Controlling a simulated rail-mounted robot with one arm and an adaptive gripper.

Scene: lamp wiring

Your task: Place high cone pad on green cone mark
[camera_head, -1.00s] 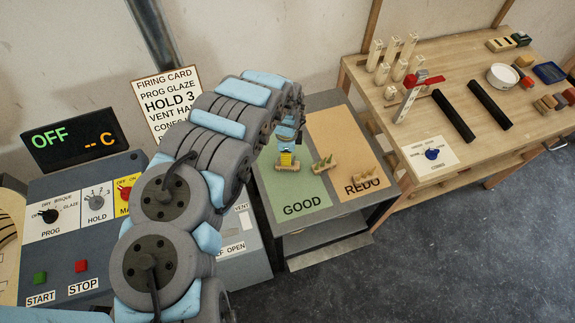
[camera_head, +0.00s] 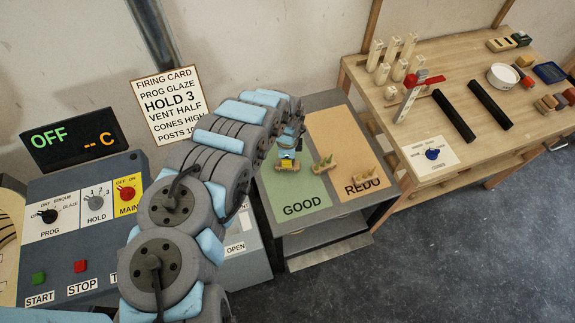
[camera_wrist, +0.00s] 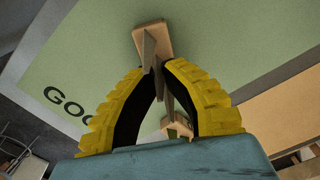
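A small tan cone pad (camera_head: 287,168) with grey-green cones is at my gripper (camera_head: 287,161), over the green GOOD area (camera_head: 283,192). In the wrist view, the pad (camera_wrist: 152,38) shows beyond the yellow fingertips. The fingers close in on its cones, and my gripper looks shut on it. A second cone pad (camera_head: 323,170) sits near the border between the green and orange areas; a pad also shows between the fingers in the wrist view (camera_wrist: 178,125). A third pad (camera_head: 365,174) sits on the orange REDO area. Cone heights are hard to compare.
The kiln control panel (camera_head: 85,225) stands at left with its OFF display (camera_head: 70,140). A firing card (camera_head: 168,104) hangs on the wall. A wooden bench (camera_head: 455,110) at right holds posts, black bars, a red-topped stand and a bowl. My arm crosses the middle.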

